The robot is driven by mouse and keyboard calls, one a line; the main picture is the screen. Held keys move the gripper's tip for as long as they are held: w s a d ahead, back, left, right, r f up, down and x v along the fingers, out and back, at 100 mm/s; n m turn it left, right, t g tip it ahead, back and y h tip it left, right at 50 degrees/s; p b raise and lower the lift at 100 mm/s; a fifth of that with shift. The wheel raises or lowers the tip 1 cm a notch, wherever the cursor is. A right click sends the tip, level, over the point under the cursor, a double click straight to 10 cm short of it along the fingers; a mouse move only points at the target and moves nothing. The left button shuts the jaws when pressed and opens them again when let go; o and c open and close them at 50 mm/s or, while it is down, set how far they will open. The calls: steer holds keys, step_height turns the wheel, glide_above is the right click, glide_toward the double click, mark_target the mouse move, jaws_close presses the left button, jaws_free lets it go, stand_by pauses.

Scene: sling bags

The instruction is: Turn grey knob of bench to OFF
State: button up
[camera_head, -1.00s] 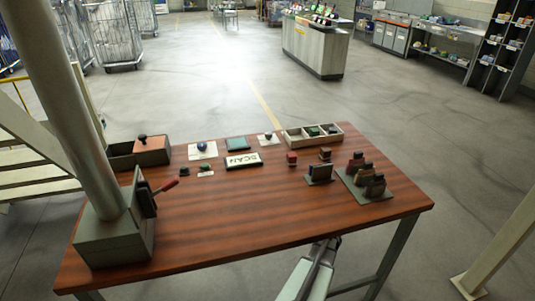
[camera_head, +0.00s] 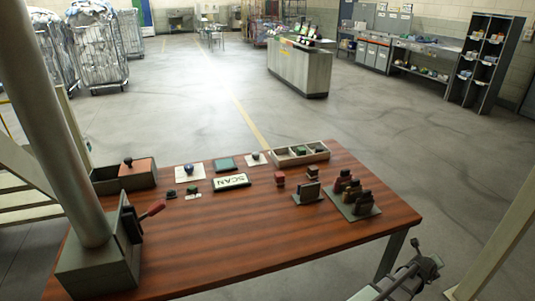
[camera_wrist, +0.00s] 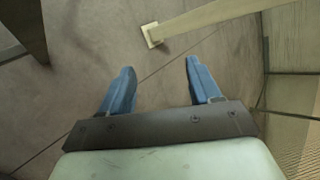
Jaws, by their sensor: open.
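The bench (camera_head: 270,225) has a red-brown wooden top. Two small knobs on white plates stand near its back: a dark bluish one (camera_head: 190,169) at the left and a dark one (camera_head: 256,156) further right. They are too small to tell which is grey, or which way either points. My gripper (camera_wrist: 160,66) is open and empty, its two blue fingers over bare floor in the wrist view. In the head view my arm's end (camera_head: 428,265) is at the lower right, off the bench's front right side, well away from both knobs.
A grey post (camera_head: 55,120) and a red-handled lever box (camera_head: 125,235) stand at the bench's left. A SCAN sign (camera_head: 231,182), a divided tray (camera_head: 300,152) and a stand of several stamp-like blocks (camera_head: 352,205) occupy the back and right. The front middle is clear.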

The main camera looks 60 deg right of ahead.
steer(key=s+d+r+n+g+h, duration=0.3)
steer(key=s+d+r+h, duration=0.1)
steer(key=s+d+r, duration=0.6)
steer(key=w+d+r+n+h, duration=0.1)
steer(key=w+d+r+n, duration=0.15)
steer(key=d+r, duration=0.35)
steer(key=w+d+r+n+t+y, duration=0.15)
steer(key=w+d+n, duration=0.3)
steer(key=w, duration=0.55)
steer(key=w+d+r+n+t+y, duration=0.1)
steer(key=w+d+r+n+t, duration=0.15)
steer(key=w+d, duration=0.6)
steer(key=w+d+r+n+t+y, duration=0.1)
steer(key=w+d+r+n, duration=0.2)
steer(key=w, duration=1)
steer(key=w+r+n+t+y, duration=0.1)
steer(key=w+r+n, duration=0.15)
steer(key=w, duration=0.75)
steer(key=w+r+n+t+y, duration=0.15)
steer(key=w+n, duration=0.25)
steer(key=w, duration=0.6)
step_height(320, 180, up, 7)
steer(key=g+y, duration=0.2)
steer(key=y, duration=0.2)
glide_above(256, 153)
steer(key=w+a, duration=0.3)
steer(key=a, duration=0.2)
steer(key=x, duration=1.3)
steer(key=shift+s+f, duration=0.1)
steer(key=shift+f, duration=0.1)
